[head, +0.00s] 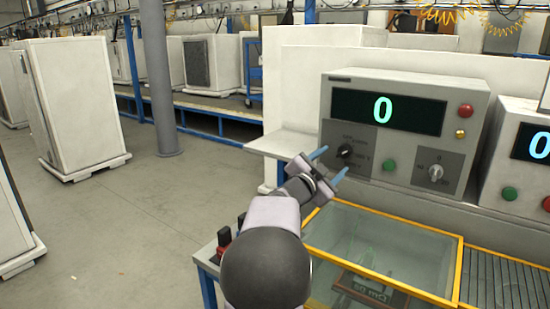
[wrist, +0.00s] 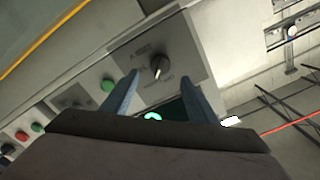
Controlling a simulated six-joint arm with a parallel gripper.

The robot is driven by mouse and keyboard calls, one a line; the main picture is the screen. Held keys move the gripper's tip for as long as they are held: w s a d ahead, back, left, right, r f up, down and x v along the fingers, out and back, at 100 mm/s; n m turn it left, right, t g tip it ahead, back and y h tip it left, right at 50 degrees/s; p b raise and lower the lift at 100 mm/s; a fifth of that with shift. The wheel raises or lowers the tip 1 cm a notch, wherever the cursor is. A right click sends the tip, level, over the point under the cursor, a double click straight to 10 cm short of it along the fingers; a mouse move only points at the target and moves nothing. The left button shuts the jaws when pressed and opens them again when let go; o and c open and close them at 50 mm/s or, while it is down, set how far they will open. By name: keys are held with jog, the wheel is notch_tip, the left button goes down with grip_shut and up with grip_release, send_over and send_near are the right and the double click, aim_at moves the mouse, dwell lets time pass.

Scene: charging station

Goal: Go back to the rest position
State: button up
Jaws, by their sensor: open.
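My gripper (head: 330,164) is open, with two blue fingers apart and nothing between them. In the head view it is in front of the left part of a grey control box (head: 400,88). The box has a display reading 0 (head: 383,108) and a black knob (head: 346,151). In the wrist view the knob (wrist: 160,68) shows beyond the fingertips, roughly between them (wrist: 162,86). The gripper does not appear to touch the knob, though the exact gap is hard to tell.
A green button (head: 389,165), a silver knob (head: 436,173) and a red button (head: 465,111) are on the same box. A second box (head: 515,165) stands at right. Below is a yellow-framed glass-covered bay (head: 400,238). Red-and-black connectors (head: 224,237) stand left of my arm. Open floor lies left.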

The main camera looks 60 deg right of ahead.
jog(key=shift+w, duration=0.1)
jog(key=w+a+f+n+t+y+p, duration=0.1)
jog(key=w+a+f+n+t+y, duration=0.25)
jog(key=w+a, duration=0.35)
jog(key=w+a+f+n+t+y+p, duration=0.1)
jog(key=w+a+f+n+t+y, duration=0.25)
jog(key=w, duration=0.65)
jog(key=w+a+f+n+t+y+p, duration=0.1)
jog(key=w+a+f+n+y, duration=0.25)
jog(key=a, duration=0.75)
jog(key=w+a+f+n+t+y, duration=0.15)
jog(key=w+a+f+n, duration=0.25)
jog(key=a, duration=0.6)
jog(key=s+a+f+n+g+y+p, duration=0.1)
jog(key=s+a+f+n+y, duration=0.15)
jog(key=a, duration=0.45)
jog(key=s+a+f+n+g+y, duration=0.1)
jog(key=s+a+f+n+g, duration=0.15)
jog(key=a, duration=0.35)
jog(key=s+a+f+n+g+y+p, duration=0.1)
jog(key=s+a+f+y, duration=0.1)
jog(key=a+f, duration=0.35)
jog(key=s+a+f+n+g, duration=0.1)
jog(key=s+a, duration=0.3)
jog(key=s, duration=0.4)
jog(key=s+a+f+n+g+p, duration=0.1)
jog(key=s+a+n+g, duration=0.3)
jog(key=s, duration=0.3)
jog(key=shift+s+a, duration=0.35)
jog(key=shift+a, duration=0.3)
